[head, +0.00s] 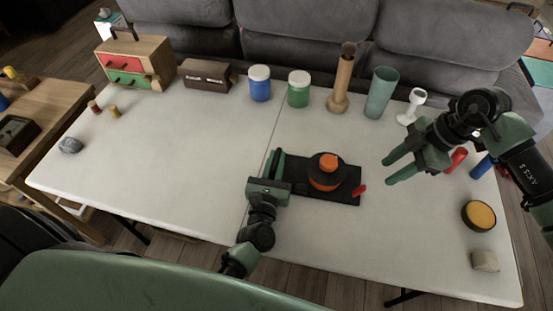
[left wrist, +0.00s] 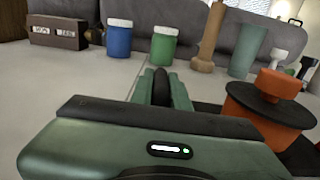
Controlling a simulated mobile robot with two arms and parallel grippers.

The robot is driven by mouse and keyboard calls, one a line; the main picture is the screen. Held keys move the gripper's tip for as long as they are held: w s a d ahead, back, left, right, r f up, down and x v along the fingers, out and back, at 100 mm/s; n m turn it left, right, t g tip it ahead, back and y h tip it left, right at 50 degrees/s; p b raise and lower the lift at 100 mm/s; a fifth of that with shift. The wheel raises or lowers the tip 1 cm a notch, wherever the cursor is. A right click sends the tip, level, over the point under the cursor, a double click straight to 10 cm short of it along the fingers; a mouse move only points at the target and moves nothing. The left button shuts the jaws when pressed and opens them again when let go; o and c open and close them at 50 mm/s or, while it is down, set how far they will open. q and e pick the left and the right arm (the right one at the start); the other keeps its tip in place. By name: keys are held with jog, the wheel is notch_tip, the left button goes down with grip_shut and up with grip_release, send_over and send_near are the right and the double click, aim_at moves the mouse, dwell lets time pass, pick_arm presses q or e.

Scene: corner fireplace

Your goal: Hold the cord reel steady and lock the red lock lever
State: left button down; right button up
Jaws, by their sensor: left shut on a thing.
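The cord reel (head: 325,183) is an orange drum with a black top disc and an orange knob, on a flat black base (head: 345,196) at the table's middle. It also shows at the right of the left wrist view (left wrist: 262,112). The small red lock lever (head: 359,190) sticks out at the base's right end. My left gripper (head: 274,164) is shut on a dark rounded part at the base's left end, seen between its fingers in the left wrist view (left wrist: 160,88). My right gripper (head: 388,171) is open and empty, above the table right of the reel, apart from the lever.
Blue (head: 259,83) and green (head: 298,88) jars, a wooden bottle (head: 342,84) and a teal cup (head: 381,92) stand along the back. A yellow-topped black disc (head: 479,215) and a stone-like block (head: 485,261) lie at right. The table's left-middle is clear.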

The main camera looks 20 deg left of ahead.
jog(key=shift+c, duration=0.3)
dwell(0.5)
grip_shut()
jog(key=d+f+n+y, duration=0.1)
jog(key=d+n, duration=0.3)
jog(key=n, duration=1.3)
jog(key=w+d+f+n+y, duration=0.1)
jog(key=d+n, duration=0.3)
jog(key=n, duration=1.3)
jog(key=shift+d+f+g+y, duration=0.3)
jog(key=shift+f+y, duration=0.1)
jog(key=shift+f, duration=0.15)
